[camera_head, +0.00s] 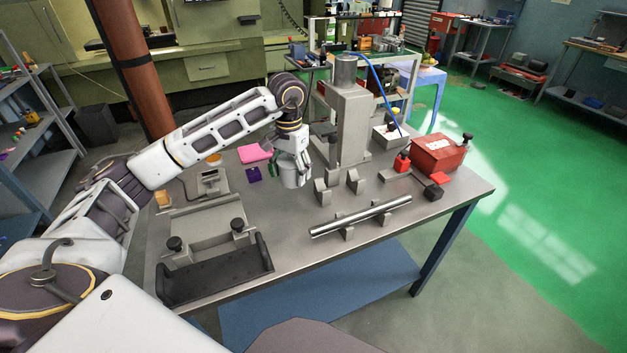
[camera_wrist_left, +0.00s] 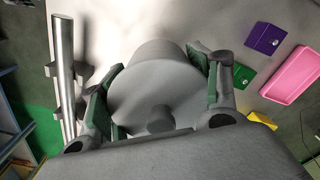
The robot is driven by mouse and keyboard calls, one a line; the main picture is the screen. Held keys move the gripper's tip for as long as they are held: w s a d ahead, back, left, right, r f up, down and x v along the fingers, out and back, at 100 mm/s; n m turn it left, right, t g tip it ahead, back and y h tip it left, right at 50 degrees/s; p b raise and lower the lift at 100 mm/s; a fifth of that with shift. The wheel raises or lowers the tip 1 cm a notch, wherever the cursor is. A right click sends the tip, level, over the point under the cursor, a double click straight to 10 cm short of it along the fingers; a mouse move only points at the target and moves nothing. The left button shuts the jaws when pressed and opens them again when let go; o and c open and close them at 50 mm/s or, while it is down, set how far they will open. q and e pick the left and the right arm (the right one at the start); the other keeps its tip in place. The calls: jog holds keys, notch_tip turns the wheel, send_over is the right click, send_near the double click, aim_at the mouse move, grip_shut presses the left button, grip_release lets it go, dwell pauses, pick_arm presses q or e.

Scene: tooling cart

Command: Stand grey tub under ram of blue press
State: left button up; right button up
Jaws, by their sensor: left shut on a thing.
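The grey tub (camera_head: 291,179) is round and is held in my left gripper (camera_head: 300,167) over the table, left of the press. In the left wrist view the tub (camera_wrist_left: 153,70) sits between the two green-padded fingers of my left gripper (camera_wrist_left: 157,95), which are shut on its sides. Whether its base touches the table I cannot tell. The press (camera_head: 349,125) looks grey, with a blue hose (camera_head: 379,90) on its right; it stands at the back of the table, right of my gripper. The space under its ram is not clearly visible. My right gripper is not in view.
A steel bar (camera_head: 360,216) lies across V-shaped blocks at the front right of the table (camera_head: 300,255). A pink tray (camera_head: 255,153) and a purple block (camera_head: 254,174) lie left of the tub. A red box (camera_head: 438,154) stands right, a black tray (camera_head: 215,275) front left.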

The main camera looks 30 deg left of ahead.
pick_arm(q)
send_over(294, 204)
jog(key=shift+s+f, duration=0.1)
jog(key=shift+f, duration=3)
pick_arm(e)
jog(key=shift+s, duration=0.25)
pick_arm(q)
jog(key=shift+f, duration=1.9)
jog(key=o, duration=1.7)
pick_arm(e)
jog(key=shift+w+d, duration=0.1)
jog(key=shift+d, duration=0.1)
pick_arm(q)
jog(key=shift+r, duration=0.15)
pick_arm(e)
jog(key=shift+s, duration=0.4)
